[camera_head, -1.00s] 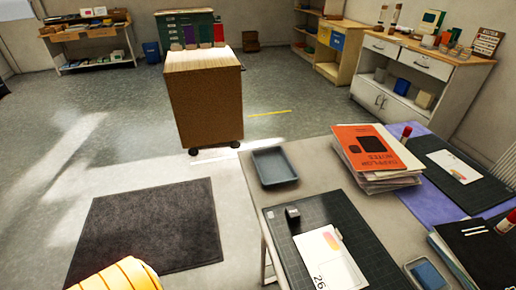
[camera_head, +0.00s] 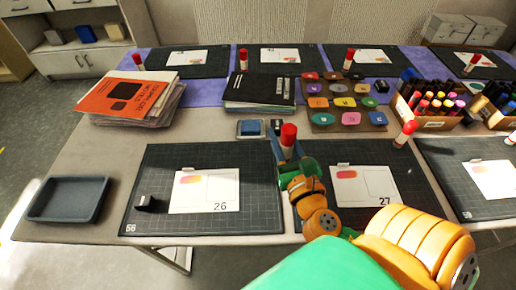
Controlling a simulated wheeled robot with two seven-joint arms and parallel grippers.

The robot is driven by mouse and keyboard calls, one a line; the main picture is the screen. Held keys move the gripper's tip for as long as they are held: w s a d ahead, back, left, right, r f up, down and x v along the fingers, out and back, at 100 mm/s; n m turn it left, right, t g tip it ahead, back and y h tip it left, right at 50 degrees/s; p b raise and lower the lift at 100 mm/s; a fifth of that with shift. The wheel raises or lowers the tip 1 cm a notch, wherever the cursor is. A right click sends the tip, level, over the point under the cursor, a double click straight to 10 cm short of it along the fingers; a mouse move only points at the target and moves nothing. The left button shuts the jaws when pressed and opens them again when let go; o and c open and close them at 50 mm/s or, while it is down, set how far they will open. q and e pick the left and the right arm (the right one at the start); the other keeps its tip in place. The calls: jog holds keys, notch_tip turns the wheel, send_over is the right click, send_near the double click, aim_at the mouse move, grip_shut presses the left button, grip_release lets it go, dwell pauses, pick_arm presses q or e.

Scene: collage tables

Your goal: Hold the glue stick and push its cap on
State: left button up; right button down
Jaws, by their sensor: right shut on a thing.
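My right gripper (camera_head: 287,150) is in the middle of the table, above the gap between two dark cutting mats. It is shut on a glue stick (camera_head: 288,136) with a red top and a pale body. The glue stick stands roughly upright, and its lower part is hidden by the gripper. I cannot tell whether its red cap is fully seated. My left gripper is not in view. Another red-capped glue stick (camera_head: 405,134) stands at the right, behind the mat with card 27.
A dark mat (camera_head: 265,215) bears card 26 and a small black block (camera_head: 146,203). An empty grey tray (camera_head: 69,199) lies at left. Orange-topped papers (camera_head: 135,98), black folders (camera_head: 260,91), a blue ink pad (camera_head: 250,128), a stamp tray (camera_head: 372,118) and a marker box (camera_head: 432,123) stand behind.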

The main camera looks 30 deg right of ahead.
jog(key=w+d+f+b, duration=0.1)
jog(key=w+f, duration=0.2)
jog(key=w, duration=0.1)
jog(key=w+f+b, duration=0.2)
jog(key=w+f, duration=0.1)
jog(key=w, duration=0.1)
jog(key=w+d+f+b, duration=0.1)
jog(key=w+f, duration=0.2)
jog(key=w, duration=0.1)
jog(key=shift+w+d+f, duration=0.15)
jog(key=shift+w+d, duration=0.15)
jog(key=shift+w, duration=0.1)
jog(key=shift+w+f, duration=0.1)
jog(key=shift+w, duration=0.05)
jog(key=f+b, duration=0.3)
jog(key=shift+w+d+f, duration=0.1)
jog(key=shift+w+f, duration=0.2)
jog(key=shift+f, duration=0.05)
jog(key=shift+r, duration=0.1)
jog(key=shift+s, duration=0.1)
